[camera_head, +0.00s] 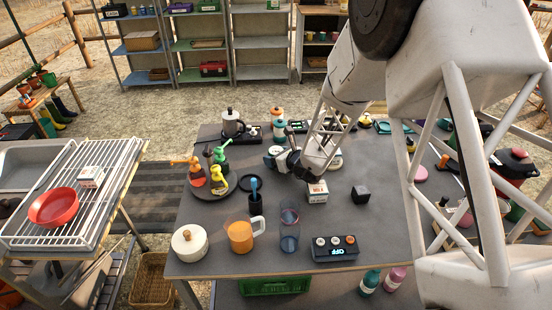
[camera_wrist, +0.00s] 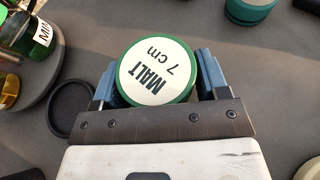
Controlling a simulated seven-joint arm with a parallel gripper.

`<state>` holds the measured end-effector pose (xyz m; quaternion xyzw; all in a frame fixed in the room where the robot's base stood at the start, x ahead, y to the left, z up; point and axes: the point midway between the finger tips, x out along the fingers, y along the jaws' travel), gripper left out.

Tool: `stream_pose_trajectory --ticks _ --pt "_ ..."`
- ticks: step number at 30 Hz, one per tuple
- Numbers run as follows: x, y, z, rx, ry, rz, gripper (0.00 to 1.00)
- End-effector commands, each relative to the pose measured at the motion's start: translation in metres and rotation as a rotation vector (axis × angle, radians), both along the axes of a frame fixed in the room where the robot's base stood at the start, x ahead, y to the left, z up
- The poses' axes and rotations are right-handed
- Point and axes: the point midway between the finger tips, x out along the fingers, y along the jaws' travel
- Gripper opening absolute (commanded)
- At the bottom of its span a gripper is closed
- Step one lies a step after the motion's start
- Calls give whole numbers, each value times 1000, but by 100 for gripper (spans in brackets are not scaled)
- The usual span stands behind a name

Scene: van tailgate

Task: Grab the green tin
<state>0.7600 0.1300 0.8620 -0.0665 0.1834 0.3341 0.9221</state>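The green tin (camera_wrist: 157,72) shows in the wrist view from above, with a round white lid label reading "MALT 7 cm" and a green rim. My gripper (camera_wrist: 160,75) has one blue-padded finger at each side of the tin. The gaps between pads and tin are very small or none, so I cannot tell whether the fingers press on it. The tin's lower part is hidden by my gripper. In the head view my gripper (camera_head: 283,160) is low over the middle of the dark table, and the tin cannot be made out clearly there.
A round tray (camera_head: 208,192) with colourful bottles stands left of my gripper. A black ring-like dish (camera_wrist: 70,108) lies close to my left finger. A small white box (camera_head: 317,192) and a dark cube (camera_head: 361,194) are to the right. An orange mug (camera_head: 240,236) stands nearer the front edge.

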Motion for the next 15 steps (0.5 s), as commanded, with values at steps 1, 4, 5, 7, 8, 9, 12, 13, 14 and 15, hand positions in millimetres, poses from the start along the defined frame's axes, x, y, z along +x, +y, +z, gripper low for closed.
stream_pose_trajectory --ticks 1,4,5,7,8,9,12,13,14,15 --pt "0 0 0 0 0 0 60" --pt "0 0 0 0 0 0 45" --pt "0 0 0 0 0 0 40" --pt "0 0 0 0 0 0 34" --pt "0 0 0 0 0 0 34" --pt "0 0 0 0 0 0 34" --pt "0 0 0 0 0 0 34" --pt "0 0 0 0 0 0 34" --pt "0 0 1 0 0 0 34" --pt "0 0 2 1 -1 0 34"
